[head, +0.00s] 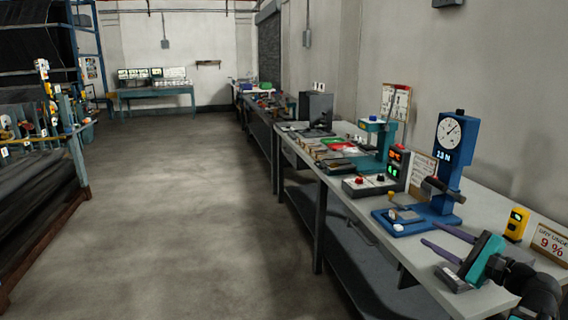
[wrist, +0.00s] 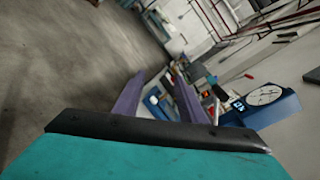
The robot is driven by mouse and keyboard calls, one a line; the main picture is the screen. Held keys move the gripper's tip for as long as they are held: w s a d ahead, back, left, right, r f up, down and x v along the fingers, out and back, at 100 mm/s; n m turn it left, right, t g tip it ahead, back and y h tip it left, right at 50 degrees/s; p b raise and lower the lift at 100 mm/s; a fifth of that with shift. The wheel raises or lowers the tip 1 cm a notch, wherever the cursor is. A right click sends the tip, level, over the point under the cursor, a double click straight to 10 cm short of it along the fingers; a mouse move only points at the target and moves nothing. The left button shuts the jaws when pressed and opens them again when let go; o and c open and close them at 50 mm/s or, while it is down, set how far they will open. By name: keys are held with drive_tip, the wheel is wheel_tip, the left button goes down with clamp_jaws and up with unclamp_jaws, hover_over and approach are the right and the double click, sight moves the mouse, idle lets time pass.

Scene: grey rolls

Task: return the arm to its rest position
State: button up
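My gripper (head: 431,233) reaches over the right-hand bench from the lower right of the head view. Its two purple fingers stand apart with nothing visible between them, so it is open and empty. The fingers point toward the blue force tester (head: 450,150), which has a round dial and stands upright on the bench. The fingertips appear close to the tester's blue base, but I cannot tell the exact gap. In the wrist view the spread fingers (wrist: 157,72) show beyond the teal gripper body, with the tester's dial (wrist: 265,96) to their right.
The concrete floor (head: 180,200) to the left is clear. A rack (head: 40,190) stands at far left.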

drive_tip(key=w+a+f+n+g+y+p, duration=0.1)
drive_tip(key=w+a+f+g+p, duration=0.15)
drive_tip(key=a+f, duration=0.7)
drive_tip(key=w+a+f+n+g+y+p, duration=0.1)
drive_tip(key=w+a+f+g+y, duration=0.15)
drive_tip(key=a+f, duration=0.7)
drive_tip(key=s+a+f+n+g+p, duration=0.1)
drive_tip(key=s+a+f+n+g, duration=0.1)
drive_tip(key=s+a+f+g, duration=0.4)
drive_tip(key=s+a+f+n+g+p, duration=0.1)
drive_tip(key=s+a+f+n, duration=0.15)
drive_tip(key=a+f, duration=0.75)
drive_tip(key=s+a+f+n+g+h+p, duration=0.1)
drive_tip(key=s+a+f+n+g+h, duration=0.2)
drive_tip(key=s+f, duration=0.6)
drive_tip(key=s+a+f+n+g+h+p, duration=0.1)
drive_tip(key=s+f+n+g+h+p, duration=0.2)
drive_tip(key=s+f, duration=0.6)
drive_tip(key=s+d+f+n+g+h+b, duration=0.1)
drive_tip(key=s+d+f+n+g+h, duration=0.2)
drive_tip(key=s+d+n, duration=0.6)
drive_tip(key=shift+s+d+f+n+h, duration=0.2)
drive_tip(key=shift+s+d+n+h, duration=0.35)
drive_tip(key=shift+h, duration=0.4)
